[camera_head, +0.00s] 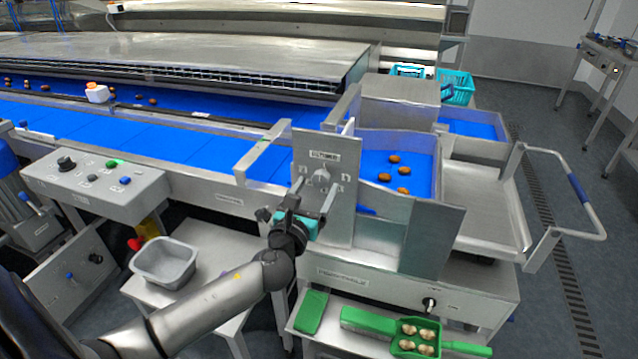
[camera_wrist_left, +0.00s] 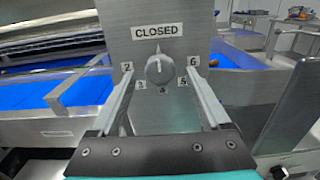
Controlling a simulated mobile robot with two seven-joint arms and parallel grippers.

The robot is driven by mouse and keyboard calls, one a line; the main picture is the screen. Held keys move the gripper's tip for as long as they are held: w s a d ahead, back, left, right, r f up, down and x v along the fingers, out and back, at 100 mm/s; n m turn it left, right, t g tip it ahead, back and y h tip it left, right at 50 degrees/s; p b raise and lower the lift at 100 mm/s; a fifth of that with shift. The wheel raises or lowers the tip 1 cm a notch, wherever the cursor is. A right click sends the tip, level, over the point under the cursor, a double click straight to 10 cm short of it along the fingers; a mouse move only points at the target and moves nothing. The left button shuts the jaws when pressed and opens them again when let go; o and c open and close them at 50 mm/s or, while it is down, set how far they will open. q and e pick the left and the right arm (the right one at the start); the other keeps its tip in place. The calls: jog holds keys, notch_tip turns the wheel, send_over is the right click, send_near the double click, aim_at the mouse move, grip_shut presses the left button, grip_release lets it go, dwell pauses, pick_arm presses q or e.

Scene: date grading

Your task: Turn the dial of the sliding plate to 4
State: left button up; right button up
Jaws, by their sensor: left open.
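The sliding plate (camera_head: 341,205) is an upright grey metal plate at the end of the blue belt; it also fills the middle of the left wrist view (camera_wrist_left: 175,112). Its round grey dial (camera_wrist_left: 159,71) sits below a CLOSED label (camera_wrist_left: 158,31), with number labels from 2 to 6 around its lower side. The dial's pointer looks to point up at CLOSED. The dial also shows in the head view (camera_head: 321,176). My left gripper (camera_head: 316,192) is open in front of the plate, one finger on each side of the dial, apparently not touching it. My right gripper is not in view.
A control box (camera_head: 95,183) stands left of my left arm. A grey tub (camera_head: 164,261) stands on a low table. Below the plate are a green scoop (camera_head: 417,340) with several dates and a green block (camera_head: 310,312). Dates (camera_head: 403,171) lie on the blue tray behind.

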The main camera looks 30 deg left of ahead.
pick_arm(q)
jog(key=shift+x, duration=1.3)
grip_shut()
